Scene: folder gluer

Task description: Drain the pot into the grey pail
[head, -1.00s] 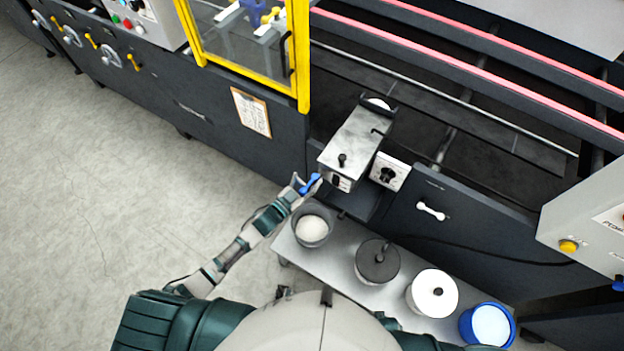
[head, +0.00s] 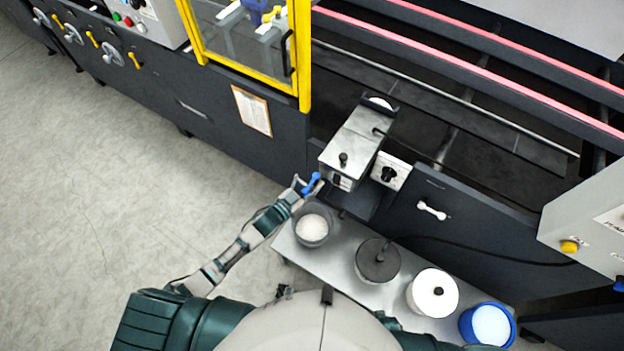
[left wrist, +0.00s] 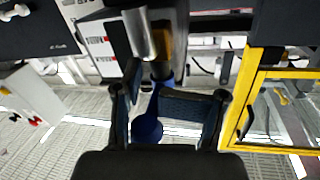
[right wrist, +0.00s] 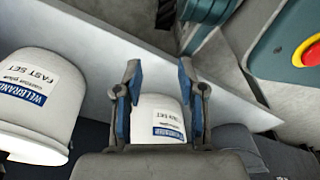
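The pot (head: 352,150) is a grey metal box with a black-knobbed lid, mounted on the machine's side. A blue lever (head: 313,183) shows at its lower front left corner. The grey pail (head: 326,236) stands below, at the bench's left end, with white material inside. My left gripper (head: 304,187) is at the blue lever. In the left wrist view its fingers (left wrist: 168,112) are apart, with the lever's round blue end (left wrist: 147,129) between them; contact cannot be told. My right gripper (right wrist: 158,95) is open, its fingers apart in front of a white tub (right wrist: 158,118); it is hidden in the head view.
The bench (head: 338,262) also carries a dark lidded pot (head: 377,268), a white lidded tub (head: 432,293) and a blue tub (head: 487,325). A dial box (head: 390,171) sits beside the pot. A yellow-framed guard (head: 304,60) stands left. The floor at left is clear.

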